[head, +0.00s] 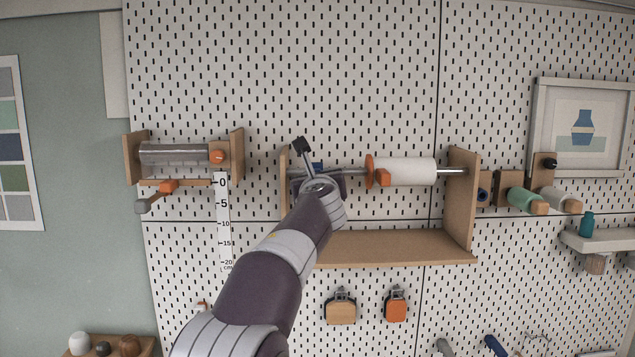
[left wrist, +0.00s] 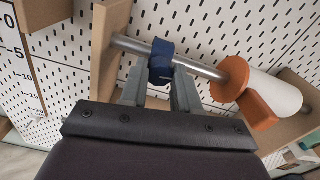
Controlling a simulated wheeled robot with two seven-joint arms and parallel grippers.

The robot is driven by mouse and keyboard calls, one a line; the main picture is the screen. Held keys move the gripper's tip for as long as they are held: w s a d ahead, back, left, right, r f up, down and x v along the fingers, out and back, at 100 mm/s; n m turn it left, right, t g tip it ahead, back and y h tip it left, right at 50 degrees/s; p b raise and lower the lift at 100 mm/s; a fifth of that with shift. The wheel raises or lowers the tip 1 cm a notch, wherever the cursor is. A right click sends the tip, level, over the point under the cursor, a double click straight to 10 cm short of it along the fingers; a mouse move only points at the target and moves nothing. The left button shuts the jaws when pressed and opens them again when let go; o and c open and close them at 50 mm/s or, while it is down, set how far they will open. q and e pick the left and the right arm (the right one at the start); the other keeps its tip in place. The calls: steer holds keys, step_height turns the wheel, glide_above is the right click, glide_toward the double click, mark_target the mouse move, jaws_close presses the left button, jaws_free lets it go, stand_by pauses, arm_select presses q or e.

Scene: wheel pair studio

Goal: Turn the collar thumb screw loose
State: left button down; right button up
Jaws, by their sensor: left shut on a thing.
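A blue collar piece (left wrist: 160,62) sits around a metal rod (left wrist: 206,70) near the rod's left wooden upright. My left gripper (left wrist: 158,78) has one finger on each side of the blue piece's lower part and is shut on it. In the head view a bit of the blue collar (head: 318,167) shows above my left gripper (head: 322,183), which hides most of it. I cannot tell the screw apart from the collar. My right gripper is in neither view.
To the right on the same rod are an orange disc with an orange block (head: 383,178) and a white roll (head: 408,171). A wooden shelf (head: 395,247) lies below. A second holder with a grey roller (head: 175,156) and a scale strip (head: 222,225) are at left.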

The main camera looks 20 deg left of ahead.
arm_select(q)
steer(key=shift+a+f+n+b, duration=0.15)
steer(key=shift+n+b, duration=0.95)
steer(key=shift+n, duration=2.85)
steer(key=shift+d+f+n+b, duration=0.15)
steer(key=shift+n+b, duration=0.95)
steer(key=shift+n, duration=2.85)
steer(key=shift+a+n, duration=0.1)
steer(key=shift+n, duration=0.2)
steer(key=c, duration=1.1)
jaws_free()
steer(key=o, duration=0.3)
steer(key=shift+s, duration=0.1)
steer(key=shift+s+r, duration=0.1)
steer(key=shift+r, duration=0.05)
